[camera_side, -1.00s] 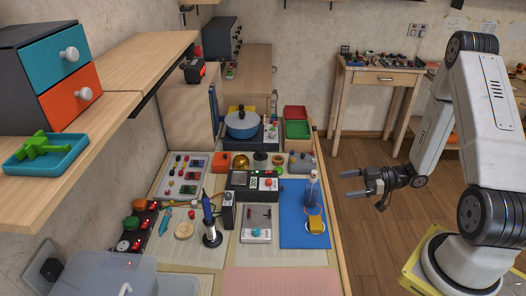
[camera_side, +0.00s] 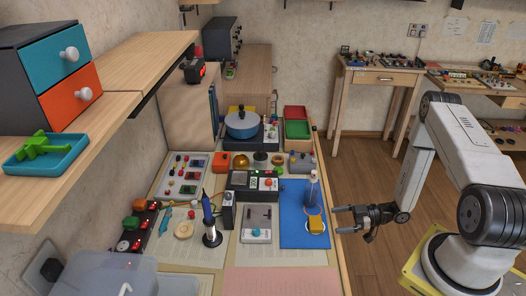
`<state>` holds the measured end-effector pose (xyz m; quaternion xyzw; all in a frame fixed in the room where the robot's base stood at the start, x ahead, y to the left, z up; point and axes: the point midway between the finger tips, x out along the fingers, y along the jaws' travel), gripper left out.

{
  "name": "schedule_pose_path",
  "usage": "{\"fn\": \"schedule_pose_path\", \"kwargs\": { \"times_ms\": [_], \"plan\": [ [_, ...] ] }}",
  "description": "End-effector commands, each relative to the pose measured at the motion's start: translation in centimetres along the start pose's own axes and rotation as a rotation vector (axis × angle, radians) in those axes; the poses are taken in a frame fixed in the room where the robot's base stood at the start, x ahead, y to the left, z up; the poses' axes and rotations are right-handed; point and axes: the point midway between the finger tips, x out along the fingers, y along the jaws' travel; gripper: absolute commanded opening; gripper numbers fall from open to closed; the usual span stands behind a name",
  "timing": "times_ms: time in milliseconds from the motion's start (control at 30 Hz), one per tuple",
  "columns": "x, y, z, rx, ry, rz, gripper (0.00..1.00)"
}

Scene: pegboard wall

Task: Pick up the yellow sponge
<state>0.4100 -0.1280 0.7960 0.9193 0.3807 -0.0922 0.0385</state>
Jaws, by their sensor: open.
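The yellow sponge (camera_side: 316,225) is a small yellow block. It lies on the blue mat (camera_side: 292,233) near the right edge of the table. My gripper (camera_side: 335,220) is open and empty, to the right of the sponge and close to the table's right edge. Its fingers point left toward the sponge. A gap shows between the fingertips and the sponge in this view. The exact height of the gripper above the table is hard to tell.
A blue pot (camera_side: 242,125) is at the back. Open floor lies right of the table.

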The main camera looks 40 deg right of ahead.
Motion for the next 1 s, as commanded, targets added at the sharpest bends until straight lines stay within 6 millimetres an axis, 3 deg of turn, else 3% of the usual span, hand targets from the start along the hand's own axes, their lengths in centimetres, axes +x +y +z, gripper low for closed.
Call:
{"fn": "schedule_pose_path", "kwargs": {
  "times_ms": [400, 767, 1000],
  "plan": [
    [2.4, -0.1, 0.0, 0.000, 0.000, -0.002, 1.00],
    [3.0, 0.0, 0.0, 0.000, 0.000, -0.002, 1.00],
    [5.0, -0.1, 0.0, -0.001, 0.000, -0.005, 1.00]
  ]
}}
